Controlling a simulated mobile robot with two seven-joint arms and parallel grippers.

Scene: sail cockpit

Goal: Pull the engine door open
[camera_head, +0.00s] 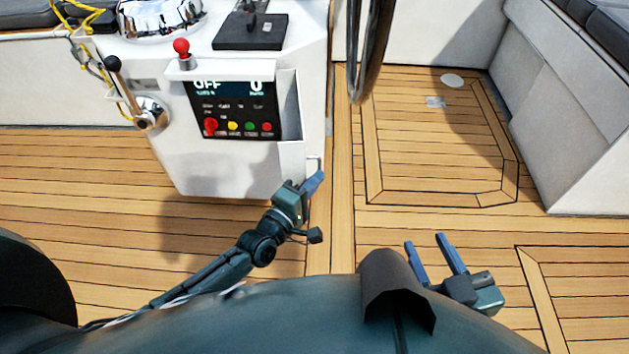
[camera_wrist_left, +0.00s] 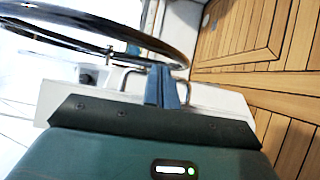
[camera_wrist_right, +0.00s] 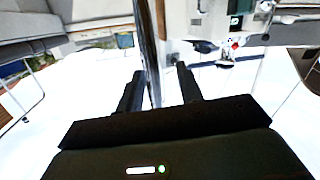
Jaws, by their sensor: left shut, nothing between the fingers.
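The white helm console (camera_head: 240,165) stands at the upper left of the head view, and its right side is mostly hidden there. In the left wrist view a white panel (camera_wrist_left: 215,95), which may be the engine door, carries a thin metal bar handle (camera_wrist_left: 126,76). My left gripper (camera_head: 316,180) is at the console's lower right corner. It also shows in the left wrist view (camera_wrist_left: 162,86), fingers together, in front of the handle. Whether they touch it I cannot tell. My right gripper (camera_head: 429,245) is open and empty above the deck.
The steering wheel (camera_head: 370,45) hangs above, right of the console. A red-knobbed lever (camera_head: 182,50) and a black-knobbed lever (camera_head: 120,75) stick out of the console. A white bench (camera_head: 565,105) stands at the right. The teak deck (camera_head: 435,145) between is clear.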

